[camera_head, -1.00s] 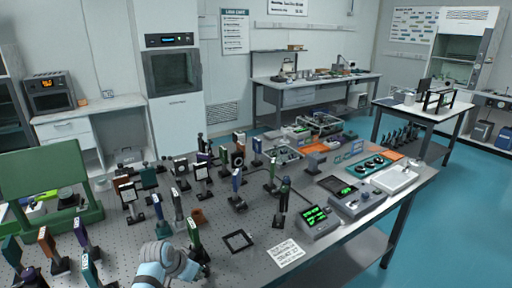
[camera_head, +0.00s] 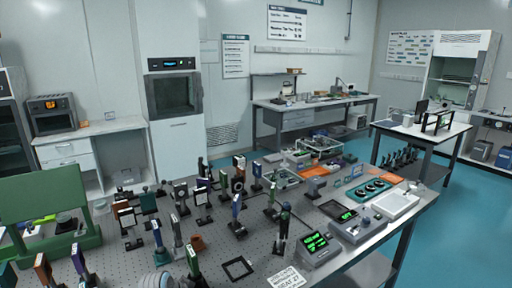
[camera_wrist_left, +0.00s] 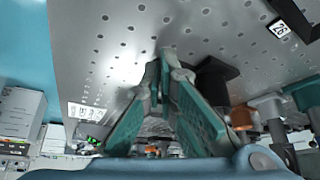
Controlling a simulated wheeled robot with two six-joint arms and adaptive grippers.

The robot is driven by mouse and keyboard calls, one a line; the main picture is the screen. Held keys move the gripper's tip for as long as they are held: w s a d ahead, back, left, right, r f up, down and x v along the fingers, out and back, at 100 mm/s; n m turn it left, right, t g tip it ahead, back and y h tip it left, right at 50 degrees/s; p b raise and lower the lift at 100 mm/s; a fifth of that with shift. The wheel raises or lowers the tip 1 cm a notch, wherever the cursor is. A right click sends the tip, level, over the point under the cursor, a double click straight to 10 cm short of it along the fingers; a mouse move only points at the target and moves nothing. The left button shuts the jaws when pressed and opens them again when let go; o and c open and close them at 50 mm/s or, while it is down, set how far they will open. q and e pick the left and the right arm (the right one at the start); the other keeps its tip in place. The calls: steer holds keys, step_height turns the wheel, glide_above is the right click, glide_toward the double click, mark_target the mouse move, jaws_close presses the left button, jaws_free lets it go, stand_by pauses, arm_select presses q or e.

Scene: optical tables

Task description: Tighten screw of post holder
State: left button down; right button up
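Several post-mounted optics stand upright on the perforated optical table (camera_head: 130,262). One green-topped post (camera_head: 193,262) stands at the near edge of the head view, its lower part cut off. Only a small pale piece of my left arm shows beside it at the bottom. My left gripper (camera_wrist_left: 166,72) shows in the left wrist view, its teal fingers converging close to the table surface. A dark block (camera_wrist_left: 213,78) is just right of the fingertips. I cannot tell whether the fingertips touch anything, and no screw can be made out. My right gripper is in neither view.
A black square frame (camera_head: 238,268) lies flat right of the green-topped post. A tall dark post (camera_head: 283,230) stands farther right, beside a box with a green display (camera_head: 315,247). A white label card (camera_head: 285,278) lies at the near edge. Mounted optics crowd the left.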

arm_select(q)
steer(key=shift+s+p, duration=0.35)
steer(key=shift+p, duration=0.3)
steer(key=shift+a+r+p, duration=0.1)
steer(key=shift+r+p, duration=0.3)
steer(key=shift+r, duration=0.05)
steer(key=shift+r+p, duration=1.15)
steer(key=shift+r, duration=1.4)
